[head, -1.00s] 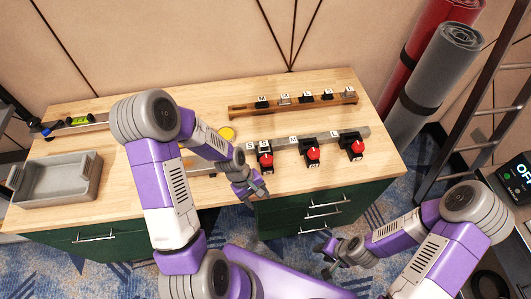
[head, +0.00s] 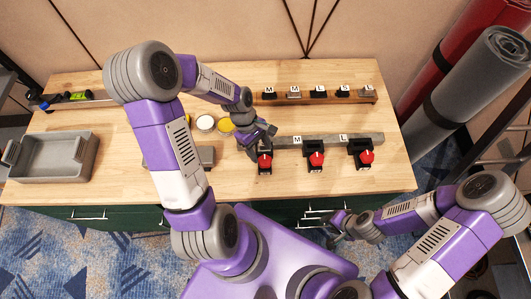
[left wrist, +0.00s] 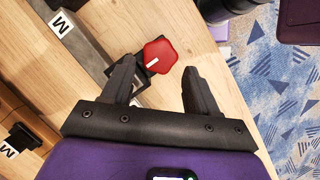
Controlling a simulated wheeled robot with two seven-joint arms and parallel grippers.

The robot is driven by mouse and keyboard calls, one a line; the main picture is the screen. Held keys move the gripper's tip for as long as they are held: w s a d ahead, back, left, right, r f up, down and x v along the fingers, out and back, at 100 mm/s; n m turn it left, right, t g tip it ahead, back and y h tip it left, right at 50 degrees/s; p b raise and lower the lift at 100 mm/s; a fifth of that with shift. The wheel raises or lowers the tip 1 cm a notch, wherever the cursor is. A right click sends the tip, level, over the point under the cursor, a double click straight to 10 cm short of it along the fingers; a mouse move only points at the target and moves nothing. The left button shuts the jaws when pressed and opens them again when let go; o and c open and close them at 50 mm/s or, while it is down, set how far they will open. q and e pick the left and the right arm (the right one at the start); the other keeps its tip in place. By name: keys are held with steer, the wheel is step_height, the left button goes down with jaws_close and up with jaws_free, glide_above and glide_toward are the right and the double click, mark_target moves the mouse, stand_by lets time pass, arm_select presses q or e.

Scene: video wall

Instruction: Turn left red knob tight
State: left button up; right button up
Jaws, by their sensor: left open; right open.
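Three red knobs on black mounts stand in a row along a grey rail on the wooden table. The left red knob (head: 264,161) sits just in front of my left gripper (head: 262,133). In the left wrist view the red knob (left wrist: 159,56), with a white mark on its face, lies just beyond and between the open fingers of my left gripper (left wrist: 160,85); no contact shows. The middle knob (head: 316,159) and the right knob (head: 366,156) are to its right. My right gripper (head: 338,228) is open and empty, low in front of the table.
A wooden rail (head: 330,100) with several small lettered blocks lies behind the knobs. A grey tray (head: 52,177) is at the left. White (head: 205,123) and yellow (head: 226,126) round pieces lie left of my left gripper. The table's front right is clear.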

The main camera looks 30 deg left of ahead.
mark_target(265, 160)
arm_select(q)
steer(key=x, duration=0.4)
steer(key=shift+d+f+b, duration=0.15)
steer(key=shift+b, duration=0.15)
steer(key=c, duration=0.7)
